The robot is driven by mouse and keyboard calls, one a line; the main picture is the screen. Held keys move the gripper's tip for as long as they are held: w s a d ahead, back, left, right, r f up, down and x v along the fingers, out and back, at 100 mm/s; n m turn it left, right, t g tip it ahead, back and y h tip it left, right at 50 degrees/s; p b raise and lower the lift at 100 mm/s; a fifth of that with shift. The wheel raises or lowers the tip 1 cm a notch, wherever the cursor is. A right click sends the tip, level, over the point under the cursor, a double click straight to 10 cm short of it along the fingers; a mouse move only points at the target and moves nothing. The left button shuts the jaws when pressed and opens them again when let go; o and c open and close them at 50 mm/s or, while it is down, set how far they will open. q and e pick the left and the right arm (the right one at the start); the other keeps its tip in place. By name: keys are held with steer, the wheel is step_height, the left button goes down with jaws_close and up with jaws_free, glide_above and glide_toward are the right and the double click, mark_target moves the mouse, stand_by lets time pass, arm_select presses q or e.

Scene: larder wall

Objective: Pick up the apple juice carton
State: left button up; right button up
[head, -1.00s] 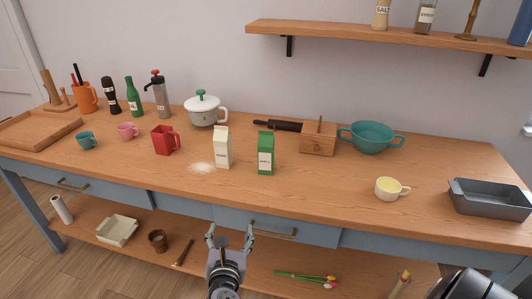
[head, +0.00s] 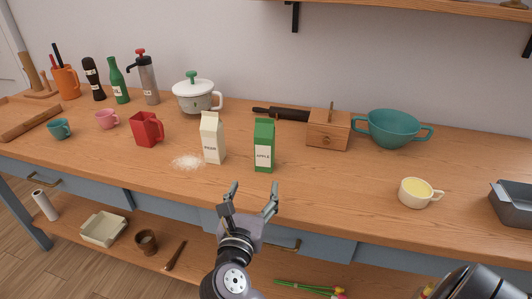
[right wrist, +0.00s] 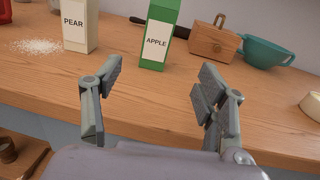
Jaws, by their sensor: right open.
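The apple juice carton (head: 264,146) is green with a white label reading APPLE. It stands upright on the wooden counter, near the front middle. In the right wrist view the carton (right wrist: 158,32) stands beyond and between the two fingers, with its top cut off. My left gripper is not in view.
A white PEAR carton (head: 212,138) stands close to the left of the apple carton, by spilled white powder (head: 187,162). A wooden grinder box (head: 328,132) is behind right. A cream cup (head: 419,193) is farther right. Counter between apple carton and cup is clear.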

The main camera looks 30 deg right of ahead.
mark_target(263, 152)
steer(key=x, duration=1.1)
steer(key=shift+w+d+f+p, duration=0.1)
steer(key=shift+w+d+p, duration=0.1)
steer(key=shift+w+p, duration=0.1)
steer(key=shift+r+x, duration=0.15)
steer(key=shift+x, duration=1.3)
steer(key=shift+r+x, duration=0.1)
steer(key=shift+x, duration=1.35)
steer(key=shift+a, duration=0.2)
steer(key=shift+c, duration=0.4)
steer(key=c, duration=1.5)
